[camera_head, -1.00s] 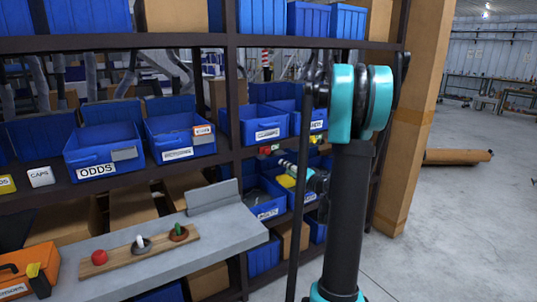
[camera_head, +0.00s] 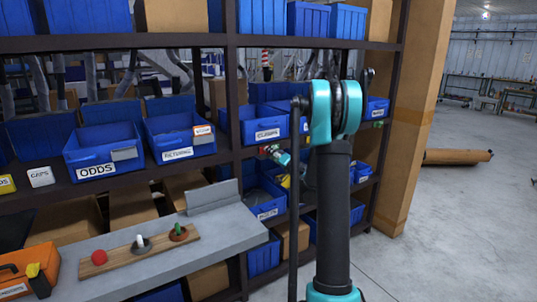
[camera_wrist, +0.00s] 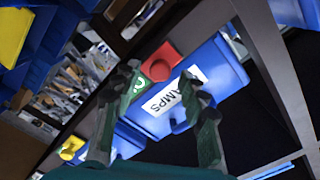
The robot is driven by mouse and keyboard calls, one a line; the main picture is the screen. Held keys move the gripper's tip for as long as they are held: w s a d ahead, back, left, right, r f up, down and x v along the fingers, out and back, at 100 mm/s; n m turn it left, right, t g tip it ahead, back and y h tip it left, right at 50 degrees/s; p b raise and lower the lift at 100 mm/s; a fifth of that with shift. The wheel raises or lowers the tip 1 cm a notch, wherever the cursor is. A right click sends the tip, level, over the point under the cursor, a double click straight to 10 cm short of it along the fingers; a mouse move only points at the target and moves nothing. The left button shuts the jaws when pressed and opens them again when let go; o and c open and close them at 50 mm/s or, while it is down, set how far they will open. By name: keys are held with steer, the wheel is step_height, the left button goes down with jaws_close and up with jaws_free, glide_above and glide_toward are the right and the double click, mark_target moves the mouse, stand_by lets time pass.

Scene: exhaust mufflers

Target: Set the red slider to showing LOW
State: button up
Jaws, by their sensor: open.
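The red slider (camera_wrist: 160,62) shows in the wrist view at the edge of the shelf, beside the blue bin with a white label reading "...AMPS". A green face with partly hidden white lettering (camera_wrist: 138,78) shows beside the red piece. My gripper (camera_wrist: 160,73) is open, one finger on each side of the red piece in the picture; I cannot tell whether either touches it. In the head view the red slider (camera_head: 264,150) is a small spot below the CLAMPS bin (camera_head: 264,127), with my gripper (camera_head: 279,156) close to its right.
Shelf posts and a shelf board (camera_head: 108,184) stand close around the arm. Several blue bins line the shelves, including ODDS (camera_head: 101,150). Open floor lies at right.

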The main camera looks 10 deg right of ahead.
steer(key=shift+x, duration=1.55)
jaws_close()
